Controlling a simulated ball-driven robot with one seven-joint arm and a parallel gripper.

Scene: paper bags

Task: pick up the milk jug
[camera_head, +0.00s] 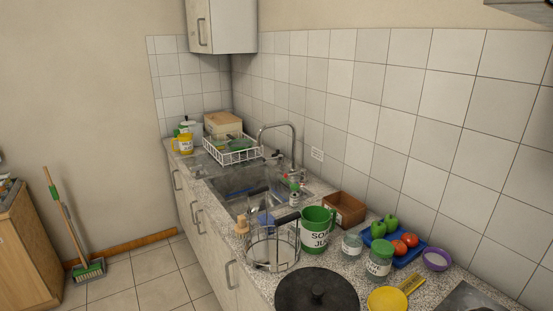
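No jug here carries a label that I can read as milk. A green jug (317,230) with a white label reading "SOY JU" stands upright on the near counter, right of a wire holder. A small yellow jug (184,144) with a white label stands at the far end of the counter, by the wall; its lettering is too small to read. My gripper does not show in this view.
The wire holder (271,249) stands by the counter's front edge, beside a dark round lid (316,292). Glass jars, a brown box (344,209) and a blue tray (410,257) of produce crowd the right. A sink (250,187) and white dish rack (231,155) lie beyond.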

